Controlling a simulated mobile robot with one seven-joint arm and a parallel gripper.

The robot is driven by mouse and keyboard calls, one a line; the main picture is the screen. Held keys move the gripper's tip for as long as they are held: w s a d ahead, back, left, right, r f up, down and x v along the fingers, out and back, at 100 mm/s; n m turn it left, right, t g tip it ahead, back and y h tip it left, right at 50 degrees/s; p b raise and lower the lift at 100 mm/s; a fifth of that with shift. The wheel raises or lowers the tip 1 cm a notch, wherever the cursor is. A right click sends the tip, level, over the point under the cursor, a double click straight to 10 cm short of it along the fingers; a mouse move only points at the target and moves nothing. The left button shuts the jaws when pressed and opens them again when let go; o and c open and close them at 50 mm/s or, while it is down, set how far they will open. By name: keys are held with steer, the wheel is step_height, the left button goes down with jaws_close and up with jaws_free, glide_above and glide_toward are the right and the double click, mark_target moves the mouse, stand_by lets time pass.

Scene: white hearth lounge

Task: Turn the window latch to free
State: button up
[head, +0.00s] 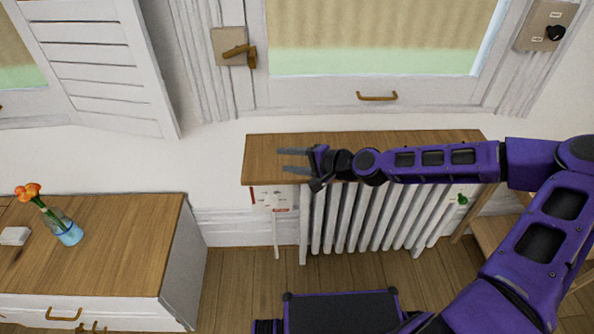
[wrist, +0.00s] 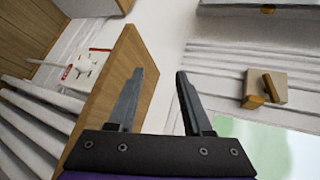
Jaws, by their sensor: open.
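The window latch is a brass lever (head: 238,51) on a tan plate (head: 226,38), on the left side of the window frame. The lever lies roughly sideways, with a short brass part at its right end. In the wrist view the latch lever (wrist: 273,88) shows right of my fingers, apart from them. My gripper (head: 283,160) is open and empty. It is over the wooden shelf above the radiator, below and a little right of the latch, with its fingers pointing left. Both fingers show in the wrist view (wrist: 160,72), with nothing between them.
The wooden shelf (head: 400,142) runs below the window above a white radiator (head: 350,215). A brass pull (head: 377,96) is on the window's lower rail. A panel with a black knob (head: 556,33) is at upper right. A vase with flowers (head: 65,230) stands on the left cabinet.

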steer(key=shift+s+d+f, duration=0.1)
steer(key=shift+s+f, duration=0.25)
steer(key=shift+f, duration=0.2)
steer(key=shift+s+d+f, duration=0.1)
steer(key=shift+s+f, duration=0.2)
steer(key=shift+f, duration=0.25)
steer(key=shift+w+h, duration=0.1)
steer(key=shift+h, duration=0.2)
